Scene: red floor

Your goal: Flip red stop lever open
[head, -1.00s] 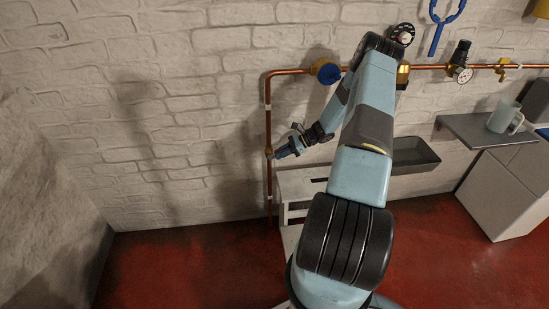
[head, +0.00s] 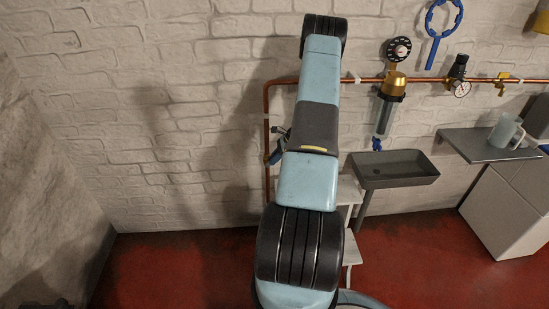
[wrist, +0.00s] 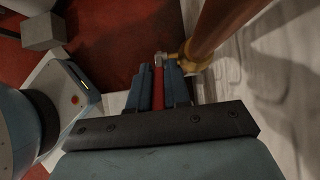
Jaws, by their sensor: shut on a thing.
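In the wrist view, my gripper (wrist: 158,80) has its two blue fingers shut on the red lever (wrist: 158,90). The lever runs lengthwise between the fingers, with a metal end at its tip side beside the brass valve (wrist: 181,57). The valve sits on the copper pipe (wrist: 219,26), just right of the fingers. In the head view, my gripper (head: 276,157) is partly visible at the vertical copper pipe, left of my arm. My arm hides the lever and most of the valve there.
The brick wall is close behind the pipe. To the right are a brass-topped filter (head: 391,88), a black gauge (head: 398,49), a blue wrench (head: 438,30) and a grey basin (head: 394,170). A white step stool (head: 349,190) stands partly behind my arm.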

